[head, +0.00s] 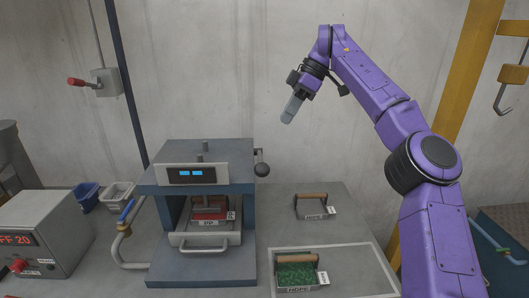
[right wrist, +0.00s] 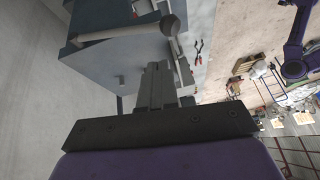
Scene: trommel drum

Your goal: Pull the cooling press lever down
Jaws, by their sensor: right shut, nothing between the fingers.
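The cooling press (head: 205,148) is a blue-grey frame with a lit display, standing on the bench; it also shows in the right wrist view (right wrist: 118,62). Its lever, with a dark ball knob (head: 262,169), is on the press's right side. In the right wrist view, the knob (right wrist: 170,25) and arm lie just beyond my fingers. My right gripper (head: 288,115) is shut and empty, above and a little right of the knob, apart from it in the head view. The right wrist view also shows its fingers (right wrist: 156,78). My left gripper is not in view.
A red mould (head: 209,213) sits inside the press. A tray (head: 374,270) with a green-filled mould (head: 297,270) is at front right, an empty handled mould (head: 313,204) behind it. A blue-handled pipe valve (head: 127,211) stands left of the press.

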